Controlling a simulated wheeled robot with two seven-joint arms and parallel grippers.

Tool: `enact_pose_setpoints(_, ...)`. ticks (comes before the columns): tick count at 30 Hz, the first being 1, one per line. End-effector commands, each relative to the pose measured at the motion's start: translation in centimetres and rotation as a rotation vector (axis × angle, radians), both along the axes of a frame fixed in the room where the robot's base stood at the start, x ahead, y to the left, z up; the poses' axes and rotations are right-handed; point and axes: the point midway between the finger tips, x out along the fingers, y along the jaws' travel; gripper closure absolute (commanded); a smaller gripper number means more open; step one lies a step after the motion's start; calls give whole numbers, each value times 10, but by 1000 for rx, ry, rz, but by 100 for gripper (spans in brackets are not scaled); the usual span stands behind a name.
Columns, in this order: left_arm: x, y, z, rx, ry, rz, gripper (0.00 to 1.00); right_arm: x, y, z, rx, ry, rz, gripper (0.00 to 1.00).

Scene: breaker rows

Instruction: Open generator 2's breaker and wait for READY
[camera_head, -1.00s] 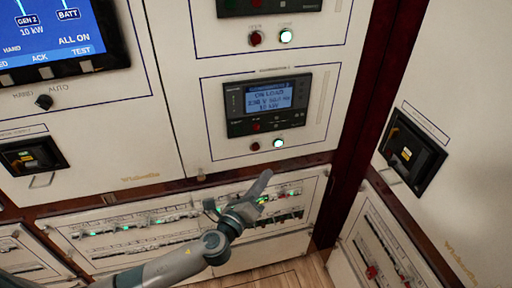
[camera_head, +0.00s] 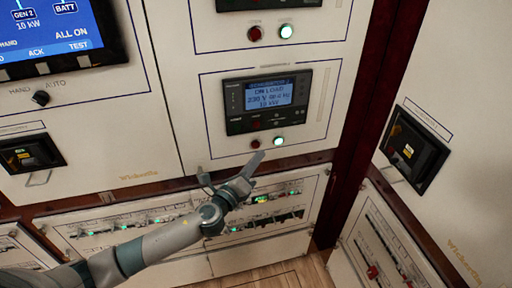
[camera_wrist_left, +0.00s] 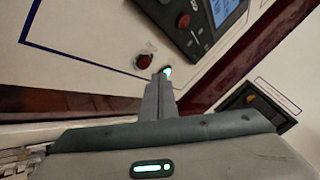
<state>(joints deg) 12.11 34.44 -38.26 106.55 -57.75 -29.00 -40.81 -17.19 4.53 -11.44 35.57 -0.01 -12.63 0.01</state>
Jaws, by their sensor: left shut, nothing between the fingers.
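A breaker controller (camera_head: 268,103) on the white panel reads ON LOAD, 230 V, 10 kW; its generator label is too small to read. Below it are a dark red button (camera_head: 255,144) and a lit green button (camera_head: 279,141). In the left wrist view the red button (camera_wrist_left: 144,61) is left of the fingertips, and the lit green button (camera_wrist_left: 167,70) shows just beyond them. My left gripper (camera_head: 258,157) is shut and empty, its tip just below the red button in the head view. I see no contact. My right gripper is out of view.
Above is another controller with a red button (camera_head: 255,33) and a lit green button (camera_head: 286,31). A display (camera_head: 55,35) at upper left shows GEN 2, 10 kW and ALL ON. Breaker rows (camera_head: 130,228) with green lights lie below. A side cabinet (camera_head: 470,130) stands right.

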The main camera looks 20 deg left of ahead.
Motion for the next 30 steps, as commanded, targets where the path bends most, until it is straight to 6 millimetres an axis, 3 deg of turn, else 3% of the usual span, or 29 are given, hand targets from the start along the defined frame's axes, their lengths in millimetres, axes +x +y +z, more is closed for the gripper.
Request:
enact_pose_setpoints(8,10,6,1,0,-1,-1,100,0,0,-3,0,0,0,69)
enact_pose_setpoints(30,10,6,1,0,-1,-1,100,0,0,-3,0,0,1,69)
